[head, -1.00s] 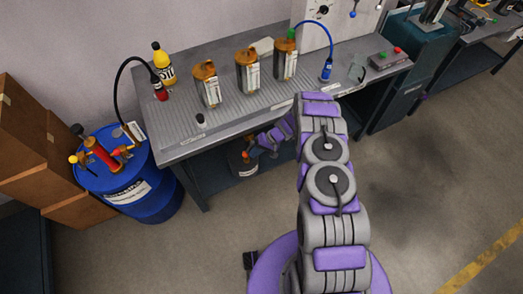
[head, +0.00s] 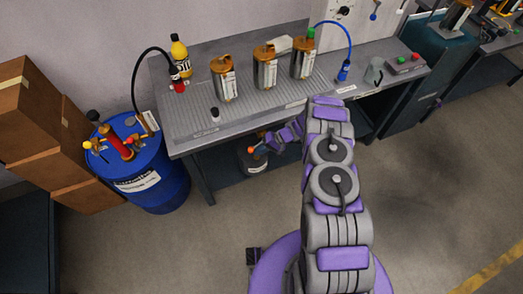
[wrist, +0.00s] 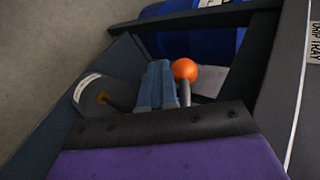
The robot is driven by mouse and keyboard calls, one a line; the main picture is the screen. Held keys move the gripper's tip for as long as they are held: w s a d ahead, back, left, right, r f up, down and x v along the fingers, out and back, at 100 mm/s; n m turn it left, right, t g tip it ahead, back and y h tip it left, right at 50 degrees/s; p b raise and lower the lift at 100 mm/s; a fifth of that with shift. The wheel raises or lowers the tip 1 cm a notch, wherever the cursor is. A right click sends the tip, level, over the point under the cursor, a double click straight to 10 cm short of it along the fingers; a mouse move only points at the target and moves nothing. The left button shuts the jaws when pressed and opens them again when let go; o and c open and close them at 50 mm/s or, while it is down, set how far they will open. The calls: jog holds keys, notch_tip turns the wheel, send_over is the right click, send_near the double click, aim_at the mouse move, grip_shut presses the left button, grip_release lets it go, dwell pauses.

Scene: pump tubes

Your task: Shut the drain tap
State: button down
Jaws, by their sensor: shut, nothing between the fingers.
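The drain tap shows as an orange ball-ended lever (wrist: 185,69) in the wrist view, just right of my fingertips. It also shows as a small orange spot (head: 257,149) under the bench front in the head view. My gripper (wrist: 160,68) is shut and empty, its blue-grey fingers beside the lever. Whether they touch the lever I cannot tell. In the head view my gripper (head: 266,146) reaches in under the bench from the right. The tap's body is hidden.
A dark labelled can (wrist: 93,94) stands below, left of my fingers. The bench (head: 205,133) has its edge close above my gripper. Tinted canisters (head: 224,80) stand on top. A blue drum (head: 150,180) is at the left. The floor in front is clear.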

jog(key=shift+s+r, duration=0.1)
jog(key=shift+r, duration=0.25)
jog(key=shift+a, duration=0.15)
dwell(1.2)
jog(key=d+p, duration=0.1)
jog(key=d, duration=1.1)
jog(key=shift+w+d+f, duration=0.2)
jog(key=shift+d+f, duration=0.1)
jog(key=shift+d, duration=0.05)
jog(key=shift+r, duration=0.1)
